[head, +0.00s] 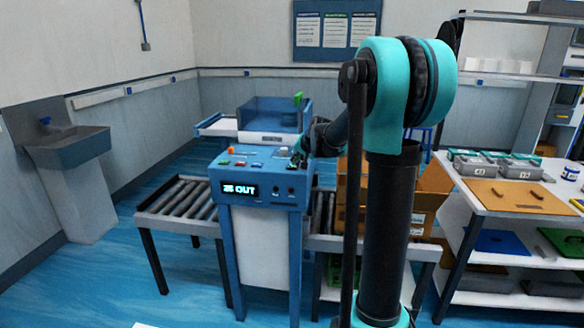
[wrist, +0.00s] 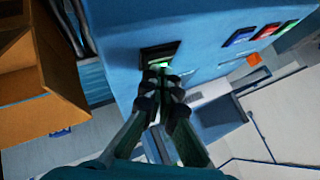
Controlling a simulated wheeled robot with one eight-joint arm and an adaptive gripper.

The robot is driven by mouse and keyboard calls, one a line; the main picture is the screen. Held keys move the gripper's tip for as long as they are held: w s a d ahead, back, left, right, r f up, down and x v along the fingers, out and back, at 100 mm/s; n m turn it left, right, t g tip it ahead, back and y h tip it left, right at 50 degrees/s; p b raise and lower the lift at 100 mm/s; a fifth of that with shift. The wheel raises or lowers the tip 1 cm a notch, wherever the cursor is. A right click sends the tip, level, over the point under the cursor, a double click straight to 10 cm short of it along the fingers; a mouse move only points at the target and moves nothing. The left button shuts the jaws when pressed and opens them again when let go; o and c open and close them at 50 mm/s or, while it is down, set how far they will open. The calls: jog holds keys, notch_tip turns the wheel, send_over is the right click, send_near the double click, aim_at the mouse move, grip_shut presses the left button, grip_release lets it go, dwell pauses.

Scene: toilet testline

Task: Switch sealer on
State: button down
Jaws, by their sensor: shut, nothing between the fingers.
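The sealer (head: 261,226) is a blue machine with a white front panel, standing between roller conveyors in the head view. Its lit front display (head: 238,188) ends in "OUT", and small coloured buttons (head: 240,164) sit on its top. In the wrist view, a black-framed switch (wrist: 158,52) with a green glow is set in the sealer's blue panel (wrist: 195,40). My gripper (wrist: 162,72) is shut and empty, with its fingertips at the switch's lower edge, partly hiding it. I cannot tell whether they touch. In the head view my gripper (head: 298,158) is at the top right of the sealer.
A roller conveyor (head: 187,208) stands left of the sealer. Cardboard boxes (head: 408,205) stand to the right, partly behind my arm. A white bench (head: 510,198) with trays is at far right, and a grey sink (head: 68,150) at far left. Blue floor lies open in front of the sink.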

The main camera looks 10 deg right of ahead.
aim_at(296, 168)
jog(key=shift+r, duration=0.15)
jog(key=shift+r, duration=2.9)
